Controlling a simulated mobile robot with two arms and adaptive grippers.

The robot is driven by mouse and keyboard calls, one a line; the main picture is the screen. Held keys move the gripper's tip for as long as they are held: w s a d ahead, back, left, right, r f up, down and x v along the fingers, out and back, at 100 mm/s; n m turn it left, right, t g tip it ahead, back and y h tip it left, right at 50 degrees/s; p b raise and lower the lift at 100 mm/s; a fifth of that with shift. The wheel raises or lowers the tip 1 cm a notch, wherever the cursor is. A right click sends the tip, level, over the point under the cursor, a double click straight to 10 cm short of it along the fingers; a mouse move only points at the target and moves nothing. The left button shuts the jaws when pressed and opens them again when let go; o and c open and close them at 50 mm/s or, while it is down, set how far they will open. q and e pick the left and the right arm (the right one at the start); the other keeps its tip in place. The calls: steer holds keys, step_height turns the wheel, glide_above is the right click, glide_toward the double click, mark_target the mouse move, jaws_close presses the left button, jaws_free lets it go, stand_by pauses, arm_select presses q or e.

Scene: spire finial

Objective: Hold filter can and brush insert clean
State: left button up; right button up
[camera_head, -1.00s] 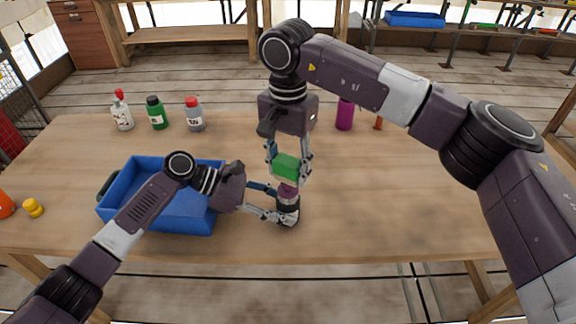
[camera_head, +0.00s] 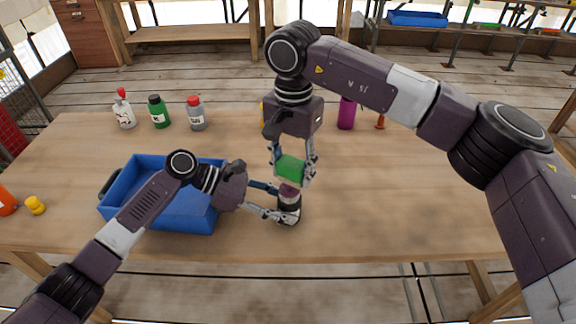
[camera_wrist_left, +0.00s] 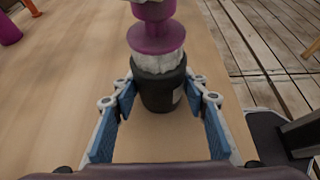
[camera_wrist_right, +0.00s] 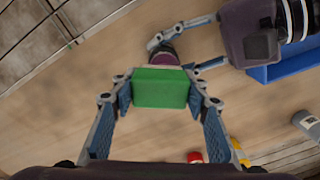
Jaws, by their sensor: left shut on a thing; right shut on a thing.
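The filter can (camera_head: 289,203) is a small dark cup standing near the table's front middle. In the left wrist view, whitish material (camera_wrist_left: 158,63) shows in the mouth of the can (camera_wrist_left: 160,90). My left gripper (camera_head: 281,204) is shut around the can from the left. The brush has a green block handle (camera_head: 290,168) and a purple round part (camera_wrist_left: 156,38) below it. My right gripper (camera_head: 293,172) is shut on the green block from above, also seen in the right wrist view (camera_wrist_right: 160,88). The purple part sits right over the whitish material; any bristles are hidden.
A blue bin (camera_head: 184,219) stands left of the can, under my left arm. White (camera_head: 124,117), green (camera_head: 159,113) and grey (camera_head: 197,117) bottles stand at the back left. A purple cylinder (camera_head: 346,115) and an orange item (camera_head: 380,122) stand behind. The right tabletop is clear.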

steer(key=shift+s+d, duration=0.1)
steer(key=shift+w+a, duration=0.75)
steer(key=shift+s+d+r, duration=0.1)
steer(key=shift+s+d, duration=0.65)
steer(key=shift+d, duration=0.05)
steer(key=shift+w+a, duration=0.75)
steer(key=shift+a, duration=0.05)
steer(key=shift+s+d+f, duration=0.25)
steer(key=shift+s+d, duration=0.55)
steer(key=shift+w+a, duration=0.75)
steer(key=shift+a, duration=0.05)
steer(key=shift+d+r, duration=0.1)
steer(key=shift+s+d, duration=0.3)
steer(key=shift+s, duration=0.05)
steer(key=shift+r, duration=0.15)
